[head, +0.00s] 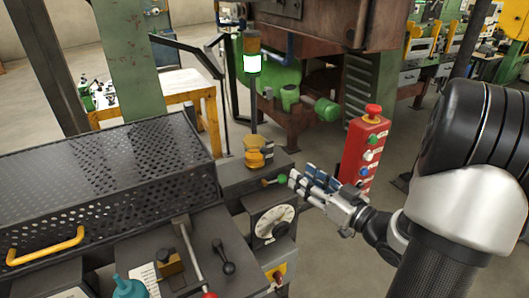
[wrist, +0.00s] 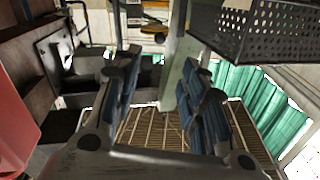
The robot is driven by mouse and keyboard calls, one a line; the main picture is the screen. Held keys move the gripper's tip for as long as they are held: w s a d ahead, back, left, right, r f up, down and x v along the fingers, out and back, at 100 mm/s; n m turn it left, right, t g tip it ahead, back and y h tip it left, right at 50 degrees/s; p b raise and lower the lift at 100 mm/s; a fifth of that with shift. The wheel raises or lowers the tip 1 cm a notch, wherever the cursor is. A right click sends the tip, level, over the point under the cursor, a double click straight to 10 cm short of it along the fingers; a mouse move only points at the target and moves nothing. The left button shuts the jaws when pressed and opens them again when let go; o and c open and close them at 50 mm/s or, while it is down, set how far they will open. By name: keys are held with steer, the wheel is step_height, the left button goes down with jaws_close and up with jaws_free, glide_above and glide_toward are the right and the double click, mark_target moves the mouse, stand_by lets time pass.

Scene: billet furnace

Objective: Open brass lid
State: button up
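A small brass-coloured cover (head: 170,262) with a dark top sits on the sloped dark panel (head: 140,250) at lower left in the head view. It looks closed and is likely the brass lid. My gripper (head: 303,177) is well to the right of it and above it in the picture, by the dial box. The brass cover is not identifiable there.
A red-knobbed lever (head: 194,262) and a black-knobbed lever (head: 224,258) stand right of the brass cover. A perforated guard (head: 100,170) with a yellow handle (head: 45,246) lies left. A red button post (head: 362,155) stands behind my gripper. A dial (head: 273,221) is below it.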

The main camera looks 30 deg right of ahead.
steer(key=b, duration=0.2)
glide_toward(257, 143)
steer(key=x, duration=0.4)
steer(key=shift+w+a, duration=0.2)
steer(key=shift+a, duration=0.15)
steer(key=shift+c, duration=0.3)
jaws_close()
